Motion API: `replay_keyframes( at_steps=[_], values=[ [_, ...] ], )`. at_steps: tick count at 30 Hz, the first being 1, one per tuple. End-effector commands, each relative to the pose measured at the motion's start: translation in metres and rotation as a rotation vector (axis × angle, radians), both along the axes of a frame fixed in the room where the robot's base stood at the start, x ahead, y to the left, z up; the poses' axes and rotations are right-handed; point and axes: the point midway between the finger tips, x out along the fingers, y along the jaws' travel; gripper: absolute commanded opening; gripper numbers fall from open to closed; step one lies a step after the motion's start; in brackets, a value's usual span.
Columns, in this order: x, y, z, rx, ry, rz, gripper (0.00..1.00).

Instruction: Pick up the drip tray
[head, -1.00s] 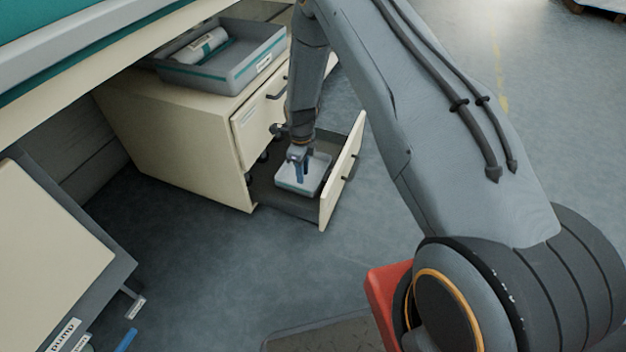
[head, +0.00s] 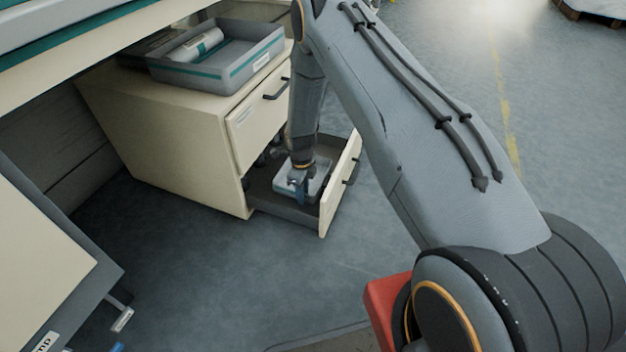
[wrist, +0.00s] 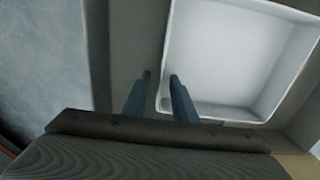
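The drip tray (head: 319,172), a small white rectangular tray, lies in the open lower drawer of the cream cabinet. In the wrist view, the empty white tray (wrist: 235,60) fills the upper right. My gripper (head: 299,198) is down in the drawer at the tray's near side. Its two blue fingers (wrist: 160,76) point at the tray's left wall. One finger is outside the wall and the other is at its inner side, with a gap still showing between them. The fingers look open around the wall. In the head view my wrist hides part of the tray.
The drawer front (head: 341,185) with its dark handle stands right of the tray, and the cabinet (head: 165,130) is to the left. A grey bin (head: 230,75) holding a wadding roll (head: 195,46) sits on top. Open floor lies in front.

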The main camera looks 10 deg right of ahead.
Motion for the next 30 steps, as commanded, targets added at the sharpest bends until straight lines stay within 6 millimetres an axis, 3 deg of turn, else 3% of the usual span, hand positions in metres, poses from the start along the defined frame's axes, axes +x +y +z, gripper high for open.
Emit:
replay_keyframes(
  at_steps=[3,7,8,22,30],
  values=[
    [0.000,0.000,0.001,0.000,0.000,0.000,0.23],
    [0.000,0.000,0.001,0.000,0.000,0.000,0.01],
    [0.000,0.000,0.001,0.000,0.000,0.000,0.00],
    [0.000,0.000,0.004,0.000,-0.001,0.000,0.00],
    [0.000,-0.003,0.026,0.000,-0.002,-0.004,0.00]
  ],
)
